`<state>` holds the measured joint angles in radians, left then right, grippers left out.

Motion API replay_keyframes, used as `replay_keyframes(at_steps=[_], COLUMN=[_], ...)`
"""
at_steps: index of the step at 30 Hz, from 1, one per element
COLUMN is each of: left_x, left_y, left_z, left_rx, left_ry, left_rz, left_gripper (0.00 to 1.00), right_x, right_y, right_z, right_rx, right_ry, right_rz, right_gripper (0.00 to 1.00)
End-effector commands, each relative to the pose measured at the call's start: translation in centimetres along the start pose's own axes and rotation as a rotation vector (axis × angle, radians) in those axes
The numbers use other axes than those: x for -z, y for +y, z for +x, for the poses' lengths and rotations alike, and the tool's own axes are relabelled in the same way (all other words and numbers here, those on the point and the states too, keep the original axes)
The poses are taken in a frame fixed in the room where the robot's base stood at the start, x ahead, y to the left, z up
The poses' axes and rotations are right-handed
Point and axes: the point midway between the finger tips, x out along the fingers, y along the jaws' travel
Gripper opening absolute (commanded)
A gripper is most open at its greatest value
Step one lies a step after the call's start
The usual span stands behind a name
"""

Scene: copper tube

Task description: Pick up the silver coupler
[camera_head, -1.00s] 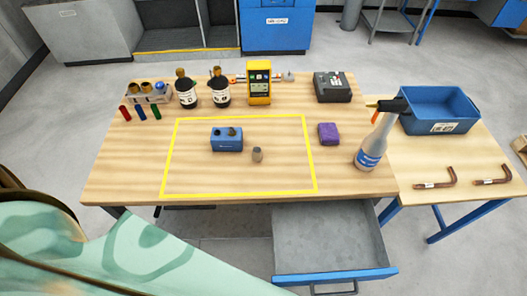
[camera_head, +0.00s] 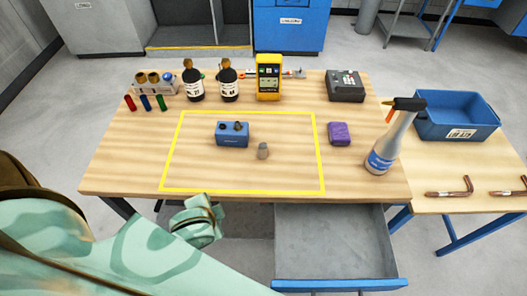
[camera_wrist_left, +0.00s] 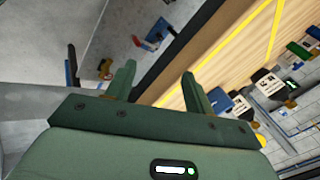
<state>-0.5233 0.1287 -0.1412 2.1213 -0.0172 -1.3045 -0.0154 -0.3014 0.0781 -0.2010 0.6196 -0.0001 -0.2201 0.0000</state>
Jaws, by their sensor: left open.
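The silver coupler (camera_head: 263,151) is a small grey-brown cylinder standing upright on the table inside the yellow outline. It is just right of and in front of a blue block (camera_head: 232,134) with dark fittings on top. I cannot make out the coupler in the wrist view. My left gripper (camera_wrist_left: 157,82) shows two green fingers spread apart with nothing between them. In the head view, the end of my left arm is by the table's front edge, left of and nearer than the coupler; its fingers are not clear there. My right gripper is not in view.
Two dark bottles (camera_head: 194,82), a yellow meter (camera_head: 268,78) and a rack (camera_head: 155,83) stand at the back. A purple block (camera_head: 339,133) and a spray bottle (camera_head: 388,145) are to the right. An open drawer (camera_head: 335,240) juts out in front. The outlined area is mostly clear.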

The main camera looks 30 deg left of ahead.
Motion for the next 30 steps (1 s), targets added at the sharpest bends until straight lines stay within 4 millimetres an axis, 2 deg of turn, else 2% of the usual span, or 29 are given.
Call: replay_keyframes(at_steps=[3, 6, 9, 12, 14, 18, 21, 24, 27, 30], left_x=[1.0, 2.8, 4.7, 6.9, 8.1, 9.9, 9.6, 8.4, 7.7, 8.2], left_y=[-4.4, -8.5, -11.0, -12.4, -12.9, -12.8, -12.2, -11.7, -11.5, -11.5], left_z=[-3.0, -4.9, -5.5, -5.7, -5.6, -4.9, -3.8, -2.7, -2.0, -1.4], left_rx=[0.133, 0.310, 0.467, 0.622, 0.717, 0.934, 1.053, 1.113, 1.135, 1.140], left_ry=[0.034, 0.091, 0.149, 0.210, 0.246, 0.322, 0.366, 0.396, 0.410, 0.412], left_rz=[0.103, 0.318, 0.563, 0.841, 1.033, 1.556, 1.944, 2.228, 2.363, 2.389], left_gripper=[0.53, 0.53, 0.53, 0.53, 0.53, 0.53, 0.53, 0.53, 0.53, 0.53], right_x=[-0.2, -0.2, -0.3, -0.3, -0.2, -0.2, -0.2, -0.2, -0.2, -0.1], right_y=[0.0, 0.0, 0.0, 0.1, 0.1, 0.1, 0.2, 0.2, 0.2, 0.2], right_z=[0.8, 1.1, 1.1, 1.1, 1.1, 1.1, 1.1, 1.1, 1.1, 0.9], right_rx=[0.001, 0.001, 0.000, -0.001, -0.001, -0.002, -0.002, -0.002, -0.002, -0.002], right_ry=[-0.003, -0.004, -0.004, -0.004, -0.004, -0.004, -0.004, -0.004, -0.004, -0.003], right_rz=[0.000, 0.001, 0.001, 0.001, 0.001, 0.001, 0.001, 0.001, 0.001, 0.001], right_gripper=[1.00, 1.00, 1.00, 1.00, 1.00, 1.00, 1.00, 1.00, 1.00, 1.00])
